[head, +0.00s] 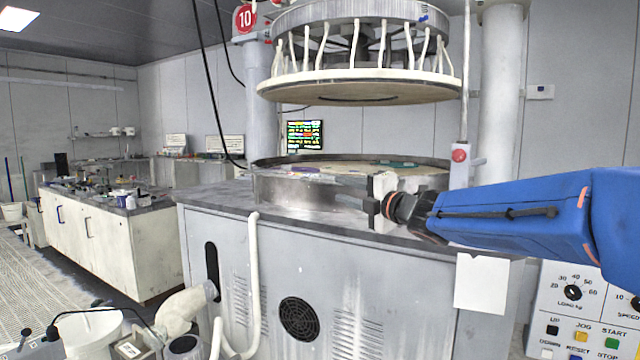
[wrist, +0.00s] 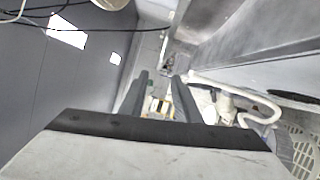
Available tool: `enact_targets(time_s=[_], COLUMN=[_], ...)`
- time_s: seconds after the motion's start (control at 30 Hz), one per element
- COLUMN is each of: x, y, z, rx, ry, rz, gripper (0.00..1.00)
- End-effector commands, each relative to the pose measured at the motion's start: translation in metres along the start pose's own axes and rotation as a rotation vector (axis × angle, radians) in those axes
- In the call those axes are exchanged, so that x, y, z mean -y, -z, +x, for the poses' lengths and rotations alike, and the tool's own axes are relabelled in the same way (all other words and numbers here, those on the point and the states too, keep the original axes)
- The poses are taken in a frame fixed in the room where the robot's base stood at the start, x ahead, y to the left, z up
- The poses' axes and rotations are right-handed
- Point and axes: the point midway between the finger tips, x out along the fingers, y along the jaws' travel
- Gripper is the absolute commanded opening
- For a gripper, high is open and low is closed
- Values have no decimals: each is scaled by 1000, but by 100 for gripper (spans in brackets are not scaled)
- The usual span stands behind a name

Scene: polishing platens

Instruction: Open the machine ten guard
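Machine ten carries a red round sign (head: 246,18) with the number 10 on its post. A low curved metal wall (head: 285,188), which looks like its guard, stands around the lower platen on the machine top. I cannot tell which part of it opens. My gripper (head: 338,191) is in front of this wall, with its fingers pointing left. Whether it touches the wall is not clear. In the wrist view the two fingers (wrist: 160,92) are apart with nothing held between them. My gripper and arm hide the right part of the wall.
The upper platen (head: 360,84) hangs above with white hoses around it. A red knob (head: 459,156) sits on a bracket by the right post. A control panel (head: 585,310) is at lower right. A pale hose (head: 253,285) runs down the cabinet front. A bench (head: 105,240) stands at left.

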Motion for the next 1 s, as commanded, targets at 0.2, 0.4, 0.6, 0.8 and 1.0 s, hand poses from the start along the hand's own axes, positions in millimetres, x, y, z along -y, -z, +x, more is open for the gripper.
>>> enact_targets(time_s=[0.2, 0.4, 0.6, 0.8, 1.0], x=[1, 1, 0, 0, 0], y=[0, 0, 0, 0, -1], z=[39, 72, 97, 107, 108], rx=[-1, 0, 0, 1, 2], ry=[1, 1, 0, 0, 0], rz=[2, 3, 1, 2, 1], gripper=[29, 29, 29, 29, 29])
